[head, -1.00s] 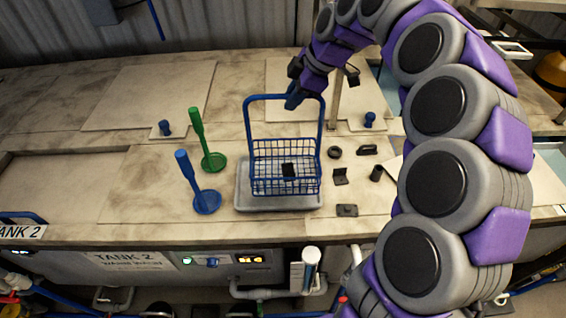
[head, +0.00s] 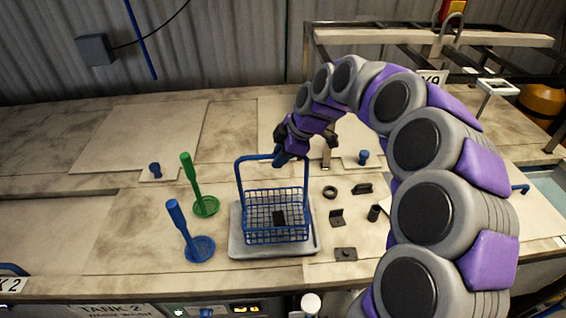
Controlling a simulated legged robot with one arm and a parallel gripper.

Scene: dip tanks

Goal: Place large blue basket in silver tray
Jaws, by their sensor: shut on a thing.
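The large blue basket (head: 277,222) is a wire basket with a tall hoop handle, and a dark part shows inside it. It is upright in or just above the silver tray (head: 240,247), a shallow grey tray on the bench. I cannot tell whether its bottom touches the tray. My gripper (head: 281,156) is at the top of the handle, shut on it. The fingertips are partly hidden by the wrist.
Blue-knobbed lids (head: 155,170) are behind.

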